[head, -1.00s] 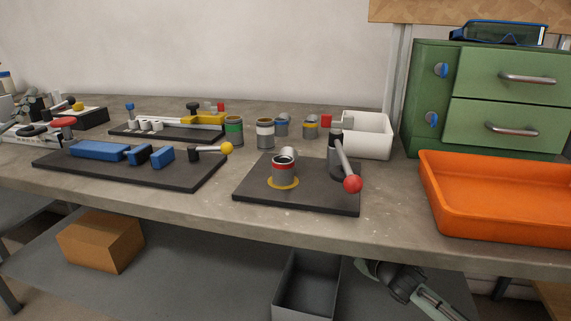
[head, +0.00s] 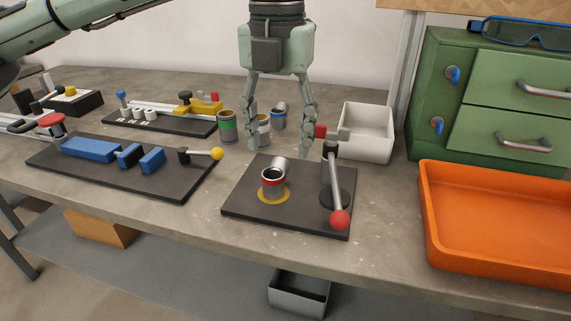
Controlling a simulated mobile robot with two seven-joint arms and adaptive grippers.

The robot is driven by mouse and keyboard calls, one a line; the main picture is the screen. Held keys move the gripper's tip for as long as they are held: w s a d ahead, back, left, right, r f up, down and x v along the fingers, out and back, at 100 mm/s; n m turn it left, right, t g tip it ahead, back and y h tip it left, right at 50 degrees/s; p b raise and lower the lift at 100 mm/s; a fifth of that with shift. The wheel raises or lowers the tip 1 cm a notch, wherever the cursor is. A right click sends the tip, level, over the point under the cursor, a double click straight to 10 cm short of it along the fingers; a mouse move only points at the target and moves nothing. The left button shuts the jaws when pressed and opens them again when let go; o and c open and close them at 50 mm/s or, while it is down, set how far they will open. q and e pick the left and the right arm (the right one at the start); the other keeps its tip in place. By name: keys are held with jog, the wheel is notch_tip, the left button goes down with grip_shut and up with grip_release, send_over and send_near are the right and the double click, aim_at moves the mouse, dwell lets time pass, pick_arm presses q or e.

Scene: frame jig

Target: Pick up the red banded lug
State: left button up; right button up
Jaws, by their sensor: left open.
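The red banded lug (head: 273,188) is a short grey metal cylinder, open at the top, with a red band near its rim. It stands on the yellow ring of a dark jig plate (head: 245,205). A lever clamp (head: 335,185) with a red ball knob stands at the plate's right side. My left gripper (head: 277,145) hangs fingers down, open and empty, behind and above the lug, apart from it. Its fingers partly hide the lugs standing behind them. My right gripper is out of view.
Green (head: 227,127), white (head: 263,130) and blue (head: 280,117) banded lugs stand behind. A white bin (head: 367,140) is to their right. An orange tray (head: 430,225) and green drawers (head: 510,130) are at right. A plate with blue blocks (head: 90,150) lies left.

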aim_at(273, 173)
pick_arm(q)
jog(key=f, duration=0.2)
jog(key=shift+a+f, duration=0.2)
jog(key=shift+f, duration=0.15)
jog(key=f, duration=0.3)
jog(key=f+p, duration=0.1)
jog(key=shift+a+f, duration=0.25)
jog(key=shift+f, duration=0.15)
grip_shut()
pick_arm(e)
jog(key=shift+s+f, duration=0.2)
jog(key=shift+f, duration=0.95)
pick_arm(q)
jog(key=shift+r, duration=0.1)
